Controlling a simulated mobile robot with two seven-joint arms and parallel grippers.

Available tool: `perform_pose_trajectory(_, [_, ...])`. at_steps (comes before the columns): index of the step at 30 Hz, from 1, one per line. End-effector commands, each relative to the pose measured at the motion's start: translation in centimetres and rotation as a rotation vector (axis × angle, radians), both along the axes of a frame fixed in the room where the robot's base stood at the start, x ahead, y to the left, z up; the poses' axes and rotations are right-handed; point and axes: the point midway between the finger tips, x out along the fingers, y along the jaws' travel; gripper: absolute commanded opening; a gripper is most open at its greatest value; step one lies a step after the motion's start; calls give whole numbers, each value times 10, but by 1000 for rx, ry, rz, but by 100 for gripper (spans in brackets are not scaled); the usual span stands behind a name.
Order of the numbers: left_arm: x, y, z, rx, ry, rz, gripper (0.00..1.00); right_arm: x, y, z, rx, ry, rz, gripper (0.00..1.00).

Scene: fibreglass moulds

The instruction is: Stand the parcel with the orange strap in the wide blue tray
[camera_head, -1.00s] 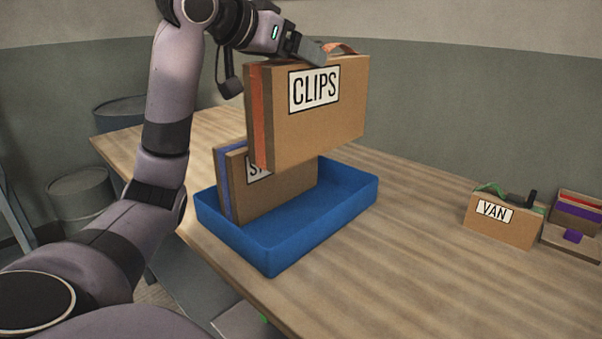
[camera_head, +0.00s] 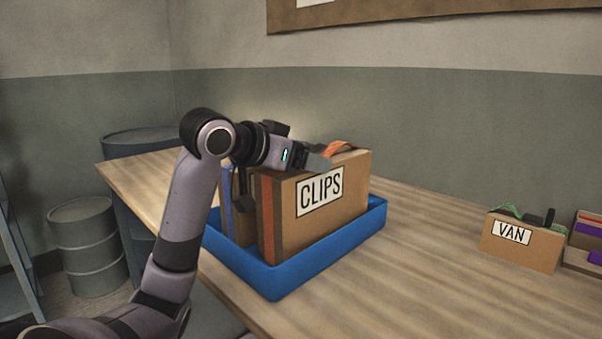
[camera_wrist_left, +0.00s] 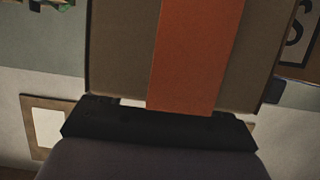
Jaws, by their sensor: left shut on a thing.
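The parcel with the orange strap (camera_head: 335,215) is a brown box labelled CLIPS. It is upright inside the wide blue tray (camera_head: 330,259), towards the tray's front right; its bottom edge is hidden by the tray wall, so I cannot tell whether it touches the floor. My left gripper (camera_head: 322,158) is shut on it at the top, by the strap. In the left wrist view the orange strap (camera_wrist_left: 197,55) runs across the parcel right at the gripper. Another parcel with a blue strap (camera_head: 227,215) stands behind it in the tray, mostly hidden. My right gripper is not in view.
A brown parcel labelled VAN (camera_head: 520,243) with a green strap stands at the right on the wooden table (camera_head: 430,270). Another parcel with a purple part (camera_head: 587,240) is at the right edge. Table space between tray and VAN is clear. Grey drums (camera_head: 88,248) stand left of the table.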

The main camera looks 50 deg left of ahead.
Motion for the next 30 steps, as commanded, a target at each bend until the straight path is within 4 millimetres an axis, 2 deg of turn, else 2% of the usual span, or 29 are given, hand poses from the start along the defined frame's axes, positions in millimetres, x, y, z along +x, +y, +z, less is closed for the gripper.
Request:
perform_pose_trajectory(1, [0, 0, -10, -1, -3, 0, 0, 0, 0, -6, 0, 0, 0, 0])
perform_pose_trajectory(3, [0, 0, -15, 0, -4, 0, 0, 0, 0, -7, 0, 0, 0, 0])
perform_pose_trajectory(13, [0, 0, -17, 2, -5, 1, 0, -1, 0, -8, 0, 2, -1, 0])
perform_pose_trajectory(14, [0, 0, -18, 0, 1, 0, 85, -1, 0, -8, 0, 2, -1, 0])
perform_pose_trajectory(15, [0, 0, -18, 0, 1, 0, 98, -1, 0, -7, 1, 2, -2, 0])
perform_pose_trajectory(16, [0, 0, -18, 0, 1, 0, 100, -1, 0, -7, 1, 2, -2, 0])
perform_pose_trajectory(24, [-1, 0, -14, 1, 0, 1, 100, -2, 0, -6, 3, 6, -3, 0])
perform_pose_trajectory(30, [-29, -1, -3, 4, -2, 2, 100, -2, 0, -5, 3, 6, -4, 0])
